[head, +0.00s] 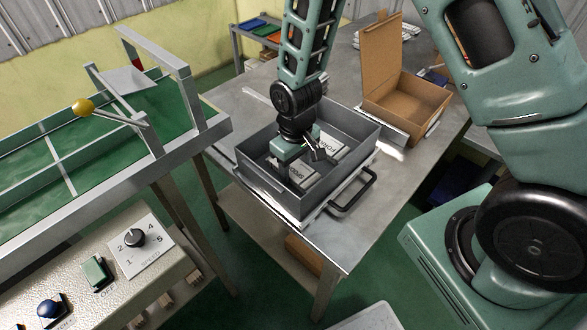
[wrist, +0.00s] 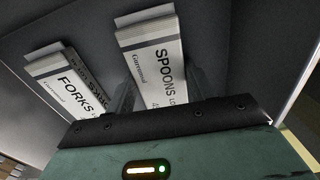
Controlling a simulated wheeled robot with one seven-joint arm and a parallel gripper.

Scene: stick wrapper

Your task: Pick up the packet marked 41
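A pale packet printed SPOONS (wrist: 158,58) stands out in the wrist view. A digit that looks like a 4 shows at its lower edge, and the rest is hidden by my gripper. My gripper (wrist: 163,95) has one dark finger on each side of this packet. I cannot tell whether the fingers press on it. A packet printed FORKS (wrist: 65,85) lies to its left, with another packet partly under or behind it. In the head view my gripper (head: 312,150) reaches down into the grey bin (head: 262,180), among pale packets (head: 296,177).
The bin walls stand close around my gripper. The bin sits on a metal table (head: 340,238) with a dark handle (head: 357,195) in front. An open cardboard box (head: 385,65) stands behind right. A green-topped conveyor (head: 85,160) and a control panel (head: 100,270) are at left.

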